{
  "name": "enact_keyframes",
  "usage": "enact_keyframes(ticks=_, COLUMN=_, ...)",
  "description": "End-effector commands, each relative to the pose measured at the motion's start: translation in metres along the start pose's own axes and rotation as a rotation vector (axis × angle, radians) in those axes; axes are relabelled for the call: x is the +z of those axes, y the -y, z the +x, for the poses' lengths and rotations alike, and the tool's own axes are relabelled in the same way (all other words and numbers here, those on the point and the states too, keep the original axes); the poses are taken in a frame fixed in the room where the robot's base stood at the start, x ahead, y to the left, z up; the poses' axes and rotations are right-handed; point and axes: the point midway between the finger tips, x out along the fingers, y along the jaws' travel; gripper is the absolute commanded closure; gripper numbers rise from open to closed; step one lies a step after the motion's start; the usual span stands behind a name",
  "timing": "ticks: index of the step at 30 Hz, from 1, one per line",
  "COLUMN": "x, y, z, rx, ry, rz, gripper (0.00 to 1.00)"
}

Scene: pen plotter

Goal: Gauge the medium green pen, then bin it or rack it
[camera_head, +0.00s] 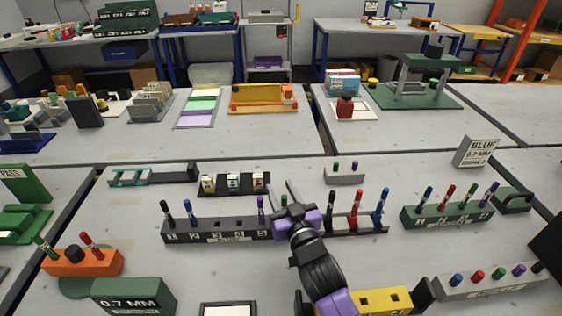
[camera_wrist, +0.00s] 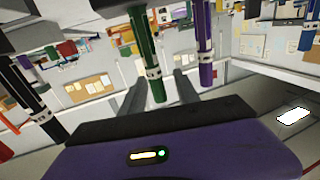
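A green pen (camera_head: 284,201) stands upright in the long dark numbered rack (camera_head: 217,230), with a purple pen (camera_head: 261,209) to its left. My gripper (camera_head: 284,187) is at this pen, its fingers on either side and apart. In the wrist view the green pen (camera_wrist: 149,50) with pale bands hangs across the gap between the two fingers (camera_wrist: 160,92). The purple pen (camera_wrist: 204,45) is to its right there. I cannot tell whether a finger touches the pen. A green block marked 0.7 MM (camera_head: 133,300) stands at the front left.
A green rack of pens (camera_head: 447,212) and a "BLUE 0.7 MM" sign (camera_head: 475,151) are at the right. An orange holder (camera_head: 82,262) with pens is at the left. A small grey rack (camera_head: 344,178) stands behind.

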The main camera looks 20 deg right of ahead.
Motion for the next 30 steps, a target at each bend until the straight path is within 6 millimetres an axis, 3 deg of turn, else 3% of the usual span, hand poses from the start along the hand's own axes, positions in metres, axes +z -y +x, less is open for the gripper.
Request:
enact_keyframes(ticks=21, x=-0.154, y=0.0, z=0.0, rx=-0.001, ry=-0.005, rz=0.002, gripper=0.62)
enact_keyframes(ticks=30, x=-0.188, y=0.0, z=0.0, rx=-0.001, ry=-0.001, rz=0.001, gripper=0.62)
